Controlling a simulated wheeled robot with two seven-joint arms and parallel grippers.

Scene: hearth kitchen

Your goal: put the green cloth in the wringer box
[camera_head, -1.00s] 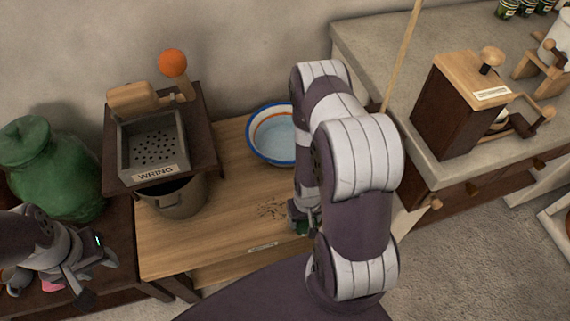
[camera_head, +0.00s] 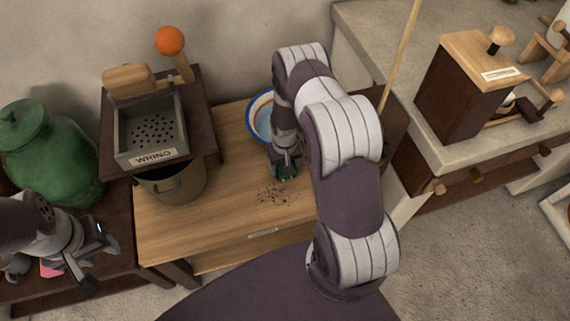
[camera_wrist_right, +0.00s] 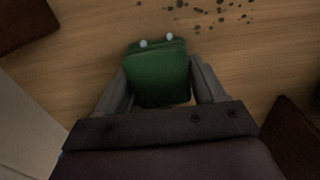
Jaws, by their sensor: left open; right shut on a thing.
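The green cloth (camera_wrist_right: 158,75) is a folded pad between the fingers of my right gripper (camera_wrist_right: 160,85) in the right wrist view. A bit of it shows under the right gripper (camera_head: 285,172) in the head view, low over the wooden table. I cannot tell whether it touches the wood. The wringer box (camera_head: 153,158) is a grey tray with a holed floor, labelled WRING, with a wooden block and an orange-knobbed lever (camera_head: 170,41). It stands left of my right gripper. My left gripper (camera_head: 95,262) is open at the lower left, away from both.
Dark crumbs (camera_head: 275,194) lie on the wooden table (camera_head: 220,225). A blue-rimmed basin (camera_head: 262,118) stands behind my right gripper, partly hidden. A metal pot (camera_head: 175,187) sits under the wringer box. A green jar (camera_head: 45,150) stands left. A wooden grinder (camera_head: 465,90) is on the right counter.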

